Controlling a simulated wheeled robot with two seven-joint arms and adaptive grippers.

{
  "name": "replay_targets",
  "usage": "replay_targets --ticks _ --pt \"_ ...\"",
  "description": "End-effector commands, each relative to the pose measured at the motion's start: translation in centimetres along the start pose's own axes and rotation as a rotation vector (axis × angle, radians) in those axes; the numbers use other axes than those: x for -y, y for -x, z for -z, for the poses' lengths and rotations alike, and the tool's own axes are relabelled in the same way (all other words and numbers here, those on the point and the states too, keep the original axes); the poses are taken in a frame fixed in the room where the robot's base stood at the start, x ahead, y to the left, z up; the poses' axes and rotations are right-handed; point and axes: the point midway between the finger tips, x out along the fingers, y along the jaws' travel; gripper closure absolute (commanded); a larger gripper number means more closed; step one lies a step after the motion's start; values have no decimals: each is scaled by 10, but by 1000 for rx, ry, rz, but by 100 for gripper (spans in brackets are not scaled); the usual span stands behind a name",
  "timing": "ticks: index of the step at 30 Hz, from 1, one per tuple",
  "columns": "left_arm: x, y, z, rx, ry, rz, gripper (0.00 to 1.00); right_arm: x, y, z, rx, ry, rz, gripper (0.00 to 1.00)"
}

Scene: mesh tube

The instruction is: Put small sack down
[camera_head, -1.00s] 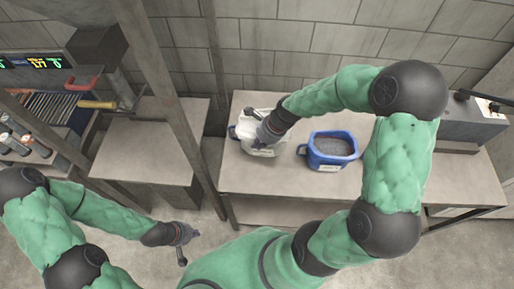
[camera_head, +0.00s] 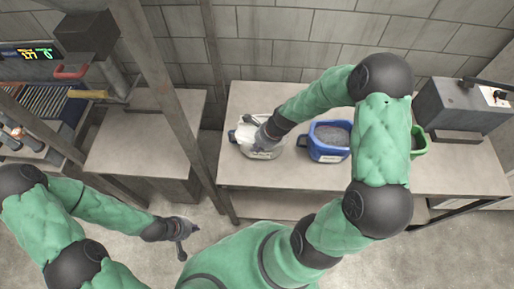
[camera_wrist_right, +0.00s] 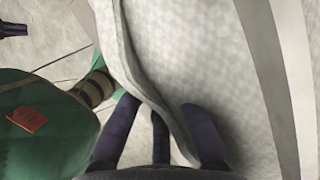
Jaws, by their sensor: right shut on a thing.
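The small sack (camera_head: 262,150) is whitish with a label on its front. It is at the left end of the right-hand table, with a blue handle-like part showing at its left side. My right gripper (camera_head: 263,136) reaches down into its top. Whether the sack's base rests on the table is hard to tell. My left gripper (camera_head: 189,241) is empty and open, low over the floor between the tables.
A blue tub (camera_head: 328,153) with grey contents stands just right of the sack. A green container (camera_head: 419,143) is partly behind my right arm, with a grey machine (camera_head: 465,110) farther right. A metal post (camera_head: 165,90) rises left of the table.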

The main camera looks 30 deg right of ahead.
Motion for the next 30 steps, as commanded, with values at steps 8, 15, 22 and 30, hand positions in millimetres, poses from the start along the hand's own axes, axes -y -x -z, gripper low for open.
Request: replay_targets --ticks 8,15,22,30 --pt "0 0 0 0 0 0 100 3 0 0 1 1 8 100" --pt "0 -1 0 0 0 0 100 1 -3 1 0 0 3 66" --pt "0 -1 0 0 0 0 100 1 -3 1 0 0 3 66" --pt "-2 5 0 0 0 0 100 2 15 0 1 -1 5 66"
